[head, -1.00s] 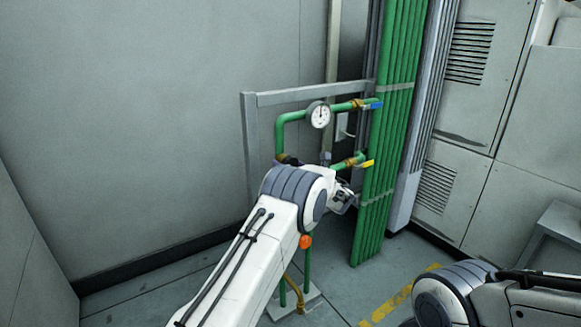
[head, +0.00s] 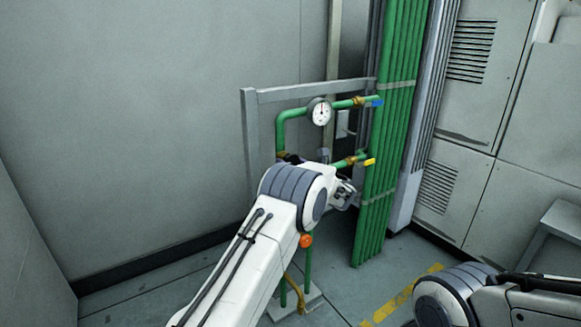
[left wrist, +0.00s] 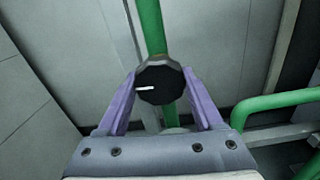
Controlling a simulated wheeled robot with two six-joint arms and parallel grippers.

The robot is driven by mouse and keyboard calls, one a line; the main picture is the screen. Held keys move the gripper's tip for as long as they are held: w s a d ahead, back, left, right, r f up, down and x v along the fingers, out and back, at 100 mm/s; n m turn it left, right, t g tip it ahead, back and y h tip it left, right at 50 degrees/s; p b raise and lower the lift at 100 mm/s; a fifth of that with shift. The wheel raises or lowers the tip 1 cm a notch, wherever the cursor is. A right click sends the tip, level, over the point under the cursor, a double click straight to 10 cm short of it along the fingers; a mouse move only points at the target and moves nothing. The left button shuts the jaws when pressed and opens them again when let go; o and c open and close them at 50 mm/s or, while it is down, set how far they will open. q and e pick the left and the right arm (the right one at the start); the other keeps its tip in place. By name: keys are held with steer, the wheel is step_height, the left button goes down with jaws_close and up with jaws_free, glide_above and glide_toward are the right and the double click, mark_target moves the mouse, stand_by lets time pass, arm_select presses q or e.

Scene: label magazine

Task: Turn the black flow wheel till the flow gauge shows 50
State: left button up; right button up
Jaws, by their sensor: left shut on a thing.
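The black flow wheel (left wrist: 160,86) shows in the left wrist view on a green pipe, its white mark pointing left. My left gripper (left wrist: 159,76) has one finger on each side of the wheel and is shut on it. In the head view my left arm blocks most of the grip, and I cannot make out the wheel there. The round white flow gauge (head: 320,114) sits on the upper green pipe. Its dark needle points roughly upward, but the figures are too small to read. My right gripper is out of view; only part of that arm shows.
A blue handle (head: 375,102) and a yellow handle (head: 369,162) sit on the green pipework beside a bank of tall green pipes (head: 390,140). An orange knob (head: 306,241) is below my left arm. A grey frame (head: 250,140) stands behind. Grey cabinets (head: 470,60) are at right.

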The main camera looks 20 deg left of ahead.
arm_select(q)
steer(key=n+b, duration=0.5)
steer(key=b, duration=0.1)
steer(key=n+b, duration=0.5)
steer(key=shift+w+d+f+n+b, duration=0.1)
steer(key=shift+d+f+n+b, duration=0.1)
steer(key=shift+n+b, duration=0.15)
steer(key=shift+r+n+b, duration=0.2)
steer(key=shift+n+b, duration=0.95)
steer(key=shift+b, duration=0.05)
steer(key=o, duration=1.4)
steer(key=shift+c, duration=0.2)
steer(key=shift+r, duration=0.1)
steer(key=p+v, duration=0.1)
steer(key=v, duration=0.9)
steer(key=shift+p, duration=0.3)
